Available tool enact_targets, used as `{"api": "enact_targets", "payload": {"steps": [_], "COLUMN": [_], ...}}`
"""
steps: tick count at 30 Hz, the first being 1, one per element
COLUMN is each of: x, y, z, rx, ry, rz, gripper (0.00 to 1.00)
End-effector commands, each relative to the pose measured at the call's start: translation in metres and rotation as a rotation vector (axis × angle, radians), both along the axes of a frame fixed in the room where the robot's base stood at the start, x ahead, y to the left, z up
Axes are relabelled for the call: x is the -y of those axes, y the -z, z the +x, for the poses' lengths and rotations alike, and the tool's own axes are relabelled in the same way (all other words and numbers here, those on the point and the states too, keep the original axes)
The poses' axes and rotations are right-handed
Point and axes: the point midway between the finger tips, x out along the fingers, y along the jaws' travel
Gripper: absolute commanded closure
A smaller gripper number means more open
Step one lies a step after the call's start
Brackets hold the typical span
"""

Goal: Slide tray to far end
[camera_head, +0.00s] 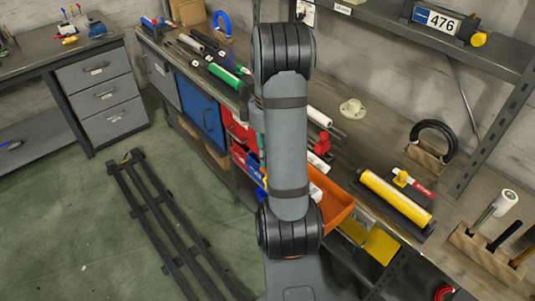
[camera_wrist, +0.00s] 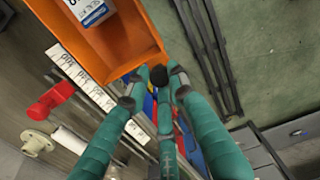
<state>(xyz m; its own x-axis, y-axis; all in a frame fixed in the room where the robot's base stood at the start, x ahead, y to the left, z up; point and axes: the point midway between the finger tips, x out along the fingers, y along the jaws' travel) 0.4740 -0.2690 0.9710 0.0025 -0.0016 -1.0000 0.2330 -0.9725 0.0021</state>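The orange tray (camera_head: 336,205) is partly hidden behind my arm in the head view, near the front edge of the long bench. In the wrist view the tray (camera_wrist: 150,45) fills the upper left, open side up, with a blue-and-white label inside. My gripper (camera_wrist: 160,78) has teal fingers that converge at the tray's near corner. The fingertips look close to or against the tray wall; contact and grip are unclear. In the head view my arm hides most of the gripper.
A white lettered strip (camera_wrist: 80,75), a red fitting (camera_wrist: 50,101) and a cream flange (camera_wrist: 37,142) lie beside the tray. A yellow cylinder (camera_head: 394,197) is to its right on the bench (camera_head: 290,85). Blue and red bins hang below; a black rail frame (camera_head: 165,215) is on the floor.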

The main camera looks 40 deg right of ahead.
Motion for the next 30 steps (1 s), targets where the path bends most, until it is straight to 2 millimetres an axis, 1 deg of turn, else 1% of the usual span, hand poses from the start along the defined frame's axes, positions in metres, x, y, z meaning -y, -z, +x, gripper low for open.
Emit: {"api": "enact_targets", "payload": {"steps": [1, 10, 20, 23, 26, 30], "x": [0.000, 0.000, 0.000, 0.001, 0.001, 0.001], "y": [0.002, 0.001, -0.002, -0.012, -0.031, -0.062], "z": [-0.005, -0.003, -0.002, -0.001, -0.001, 0.000], "rx": [-0.013, -0.009, -0.004, -0.001, 0.000, 0.000], "ry": [0.003, 0.002, 0.001, 0.001, 0.002, 0.001], "rz": [0.005, 0.004, 0.001, 0.000, -0.001, -0.002], "gripper": [0.76, 0.58, 0.58, 0.58, 0.58, 0.58]}}
